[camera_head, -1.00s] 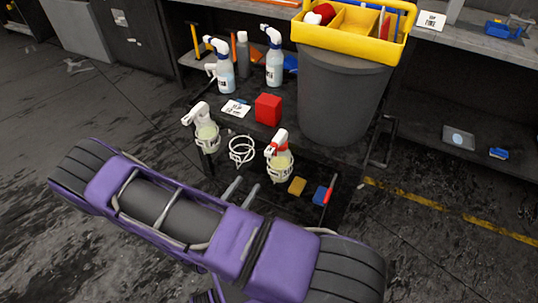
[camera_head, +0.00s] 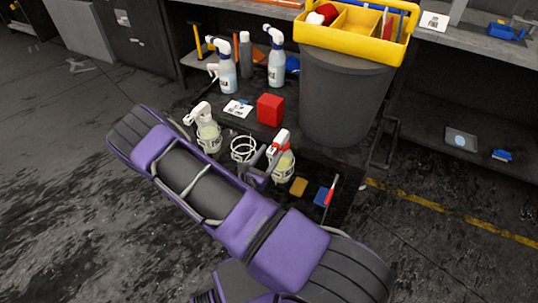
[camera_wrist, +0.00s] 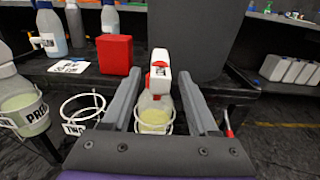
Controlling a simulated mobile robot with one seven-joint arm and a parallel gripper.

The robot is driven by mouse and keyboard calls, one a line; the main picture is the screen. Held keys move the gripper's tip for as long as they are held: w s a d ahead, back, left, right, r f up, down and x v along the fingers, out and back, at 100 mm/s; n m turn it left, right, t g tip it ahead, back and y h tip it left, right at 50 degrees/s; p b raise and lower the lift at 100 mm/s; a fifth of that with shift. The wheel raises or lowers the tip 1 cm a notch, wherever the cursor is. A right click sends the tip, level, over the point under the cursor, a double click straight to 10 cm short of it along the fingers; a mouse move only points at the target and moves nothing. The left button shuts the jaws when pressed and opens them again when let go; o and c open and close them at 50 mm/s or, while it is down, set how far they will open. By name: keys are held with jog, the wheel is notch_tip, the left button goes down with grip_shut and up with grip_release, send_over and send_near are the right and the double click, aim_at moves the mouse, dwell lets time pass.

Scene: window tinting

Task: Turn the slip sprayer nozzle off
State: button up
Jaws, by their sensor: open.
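A spray bottle with a white and red nozzle head (camera_head: 281,143) and pale yellow liquid stands upright in a white wire ring holder (camera_head: 284,170). In the wrist view this sprayer (camera_wrist: 155,105) is centred between my fingers, its nozzle head (camera_wrist: 159,70) pointing up and toward me. Its label cannot be read, so I cannot confirm it is the slip sprayer. My gripper (camera_head: 266,153) is open and empty, close to the sprayer on its near-left side. Its two grey fingers (camera_wrist: 158,88) lie left and right of the bottle in the wrist view; contact cannot be told.
An empty wire ring (camera_head: 243,149) and a white-headed sprayer (camera_head: 208,130) stand to the left. Behind are a red block (camera_head: 270,109), a large grey bin (camera_head: 343,100) and two blue-liquid sprayers (camera_head: 275,62).

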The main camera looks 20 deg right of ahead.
grip_shut()
jog(key=shift+n, duration=0.3)
jog(key=n+p, duration=0.1)
jog(key=n, duration=0.3)
jog(key=shift+a, duration=0.1)
jog(key=n, duration=0.4)
jog(key=shift+p, duration=0.3)
jog(key=n, duration=0.4)
jog(key=shift+f+n+p, duration=0.1)
jog(key=shift+n+p, duration=0.2)
jog(key=n, duration=0.4)
jog(key=shift+n, duration=0.3)
